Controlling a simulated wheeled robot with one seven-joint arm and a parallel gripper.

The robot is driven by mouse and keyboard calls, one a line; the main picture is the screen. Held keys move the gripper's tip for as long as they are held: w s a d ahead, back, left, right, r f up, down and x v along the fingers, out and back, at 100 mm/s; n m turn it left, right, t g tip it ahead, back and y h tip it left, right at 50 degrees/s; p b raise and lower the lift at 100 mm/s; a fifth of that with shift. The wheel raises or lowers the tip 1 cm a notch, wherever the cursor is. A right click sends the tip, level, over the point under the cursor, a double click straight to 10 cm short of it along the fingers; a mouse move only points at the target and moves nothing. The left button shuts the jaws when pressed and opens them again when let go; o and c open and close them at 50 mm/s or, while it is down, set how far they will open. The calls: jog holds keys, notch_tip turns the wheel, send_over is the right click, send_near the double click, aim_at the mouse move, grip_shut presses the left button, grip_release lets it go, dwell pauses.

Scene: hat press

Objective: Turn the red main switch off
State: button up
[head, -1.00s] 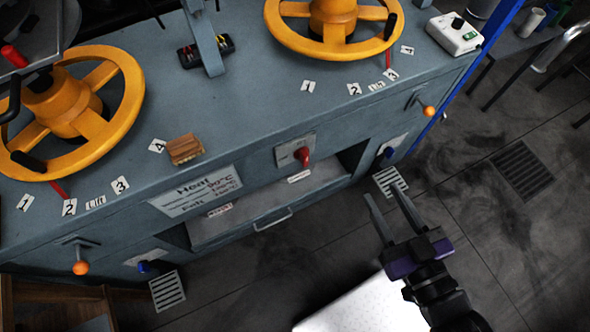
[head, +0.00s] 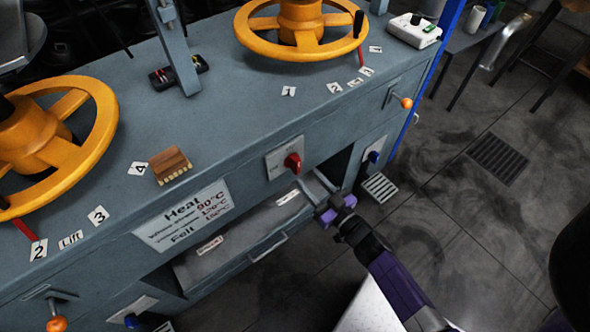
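The red main switch (head: 292,162) is a small red knob on a light grey plate (head: 272,165) on the blue-grey front of the press. The lettering on the plate is too small to read. My gripper (head: 309,180) is just below and slightly right of the red knob, its two fingers pointing up toward the panel. The fingers are apart and nothing shows between them. The fingertips look close to the knob, but I cannot tell whether they touch it.
An open drawer tray (head: 225,240) lies below the switch. Two yellow handwheels (head: 300,35) stand on the press top, with a wooden brush (head: 170,164) and a white box (head: 414,30). An orange-knobbed lever (head: 406,103) and blue knob (head: 374,156) are to the right.

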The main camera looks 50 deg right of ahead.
aim_at(299, 168)
jog(key=shift+x, duration=2.75)
jog(key=shift+d, duration=0.1)
grip_shut()
